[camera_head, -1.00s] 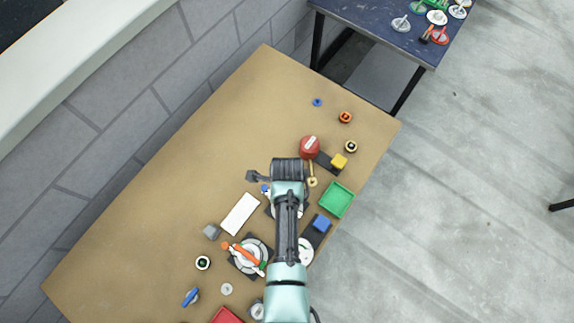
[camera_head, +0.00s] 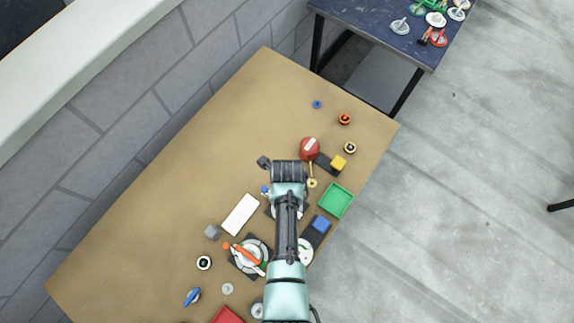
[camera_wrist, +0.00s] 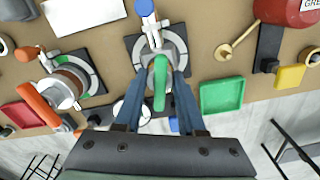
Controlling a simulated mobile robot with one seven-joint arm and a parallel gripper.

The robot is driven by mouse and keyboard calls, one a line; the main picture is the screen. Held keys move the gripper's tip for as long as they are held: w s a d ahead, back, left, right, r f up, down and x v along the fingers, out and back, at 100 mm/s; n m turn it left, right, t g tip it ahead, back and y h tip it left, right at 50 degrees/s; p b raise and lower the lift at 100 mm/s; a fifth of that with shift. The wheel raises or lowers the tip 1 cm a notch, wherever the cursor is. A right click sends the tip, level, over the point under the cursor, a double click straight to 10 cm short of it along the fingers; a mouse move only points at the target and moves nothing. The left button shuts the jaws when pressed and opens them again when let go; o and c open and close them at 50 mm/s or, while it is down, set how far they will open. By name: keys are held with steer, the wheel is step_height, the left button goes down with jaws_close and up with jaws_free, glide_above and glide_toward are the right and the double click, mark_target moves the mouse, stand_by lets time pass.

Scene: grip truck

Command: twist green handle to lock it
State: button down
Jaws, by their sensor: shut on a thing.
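The green handle (camera_wrist: 160,85) stands up between the two fingers of my gripper (camera_wrist: 162,76) in the wrist view. The fingers are closed on its sides. The handle sits on a round grey dial on a dark square plate (camera_wrist: 133,46). A blue-and-white part (camera_wrist: 147,20) sticks out from the far side of the dial. In the head view my arm covers the handle and the fingertips, and only edges of the plate and the blue-and-white part (camera_head: 265,190) show.
An orange-handled dial (camera_head: 247,253) is to the left, with a white panel (camera_head: 240,214) nearby. A green tray (camera_head: 336,201), a blue block (camera_head: 321,223), a red round thing (camera_head: 309,148) and a yellow block (camera_head: 339,162) are to the right.

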steer(key=c, duration=0.8)
jaws_free()
step_height(320, 180, up, 8)
steer(key=p, duration=0.7)
steer(key=shift+f+p, duration=0.15)
steer(key=shift+p, duration=0.15)
steer(key=shift+f, duration=0.1)
